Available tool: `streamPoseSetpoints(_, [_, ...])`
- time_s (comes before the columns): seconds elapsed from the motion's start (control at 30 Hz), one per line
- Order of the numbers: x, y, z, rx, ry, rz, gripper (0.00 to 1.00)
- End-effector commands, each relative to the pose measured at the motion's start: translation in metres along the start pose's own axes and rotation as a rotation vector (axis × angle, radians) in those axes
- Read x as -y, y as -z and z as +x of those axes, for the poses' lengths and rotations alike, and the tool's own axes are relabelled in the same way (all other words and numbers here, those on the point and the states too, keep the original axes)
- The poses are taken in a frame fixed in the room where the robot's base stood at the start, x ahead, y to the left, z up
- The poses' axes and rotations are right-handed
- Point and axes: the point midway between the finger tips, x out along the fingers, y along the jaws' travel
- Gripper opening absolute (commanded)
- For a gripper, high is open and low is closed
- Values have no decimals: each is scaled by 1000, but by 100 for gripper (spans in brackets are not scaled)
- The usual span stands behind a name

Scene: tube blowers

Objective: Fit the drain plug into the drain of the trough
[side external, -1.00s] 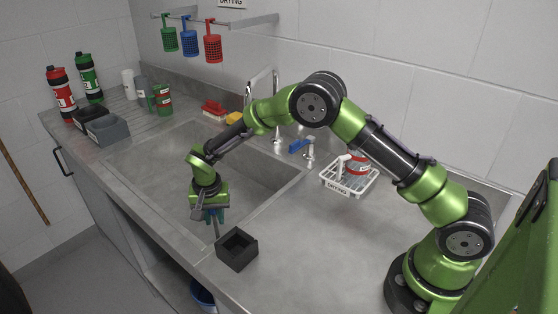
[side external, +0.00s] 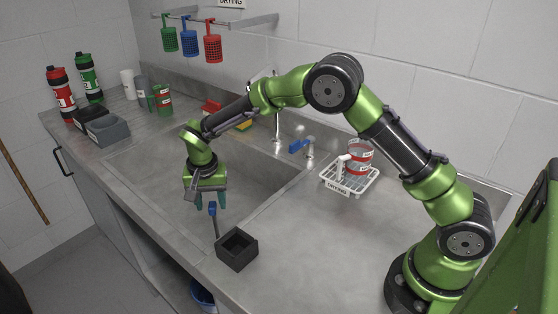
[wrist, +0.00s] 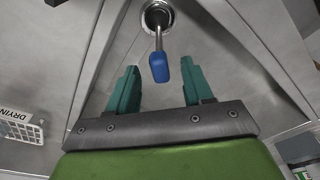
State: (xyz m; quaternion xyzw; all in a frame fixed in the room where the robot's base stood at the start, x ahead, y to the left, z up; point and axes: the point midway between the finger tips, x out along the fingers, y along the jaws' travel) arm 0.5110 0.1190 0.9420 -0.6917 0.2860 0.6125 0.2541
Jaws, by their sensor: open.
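The drain plug has a blue handle (side external: 212,208) on a thin grey stem, which stands nearly upright at the near end of the trough (side external: 255,180). The handle also shows in the wrist view (wrist: 159,68), with the stem running to the round metal drain (wrist: 155,13). The plug's lower end is at the drain; I cannot tell how deep it sits. My gripper (side external: 211,203) is open above the plug. In the wrist view its two teal fingers (wrist: 157,82) are spread apart, with the handle between and beyond them, not gripped.
A black open box (side external: 236,250) stands on the counter close to the trough's near corner. A white drying rack (side external: 349,182) with a red-and-white container sits to the right. A tap with a blue lever (side external: 301,145) rises behind the trough. Grey bins (side external: 107,130) and bottles stand at the far left.

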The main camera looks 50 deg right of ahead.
Motion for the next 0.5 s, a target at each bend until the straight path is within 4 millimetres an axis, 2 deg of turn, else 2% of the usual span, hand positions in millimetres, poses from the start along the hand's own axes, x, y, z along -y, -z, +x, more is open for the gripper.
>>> streamPoseSetpoints(0.1, [0,0,-26,-2,2,1,51])
streamPoseSetpoints(0.37, [0,0,-56,-1,2,-1,51])
streamPoseSetpoints(0.5, [-13,3,-82,-2,36,-17,51])
